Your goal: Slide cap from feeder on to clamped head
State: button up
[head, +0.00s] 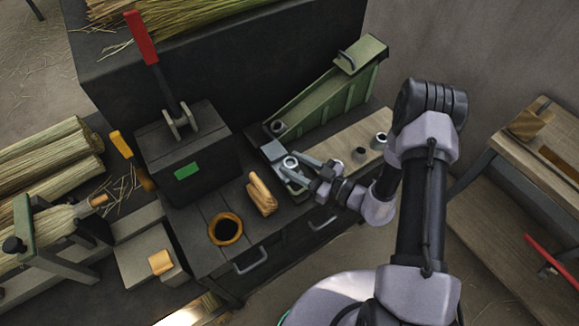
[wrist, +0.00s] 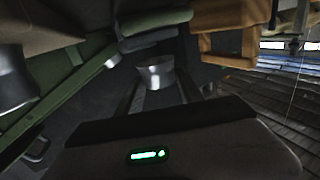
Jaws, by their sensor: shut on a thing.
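My gripper (head: 294,168) is shut on a small metal cap (head: 291,162), just in front of the lower end of the green feeder (head: 325,98). In the wrist view the pale cap (wrist: 155,76) sits at the tips of my fingers. The feeder's green side (wrist: 60,75) shows at the left there. Another round cap (head: 278,127) shows at the feeder's lower mouth. A bound straw broom head (head: 55,226) lies in a green clamp frame (head: 24,222) at the far left, with its tan stub end (head: 98,200) pointing right.
Two loose caps, one grey (head: 360,153) and one paler (head: 380,140), stand on the wooden board right of my gripper. A dark press box (head: 190,150) with a red lever (head: 141,38), a tan wooden block (head: 262,195) and an orange ring (head: 226,229) stand between feeder and clamp.

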aim_at(289, 165)
jog(key=shift+w+a+f+b, duration=0.1)
jog(key=shift+w+a+b, duration=0.1)
jog(key=shift+w+a, duration=0.3)
jog(key=shift+w+a+f+b, duration=0.1)
jog(key=shift+w+a+b, duration=0.15)
jog(key=shift+w, duration=0.35)
notch_tip(289, 165, down, 2)
jog(key=shift+f+b, duration=0.2)
jog(key=shift+b, duration=0.25)
jog(key=shift+f, duration=0.4)
jog(key=shift+r, duration=0.15)
jog(key=o, duration=1.3)
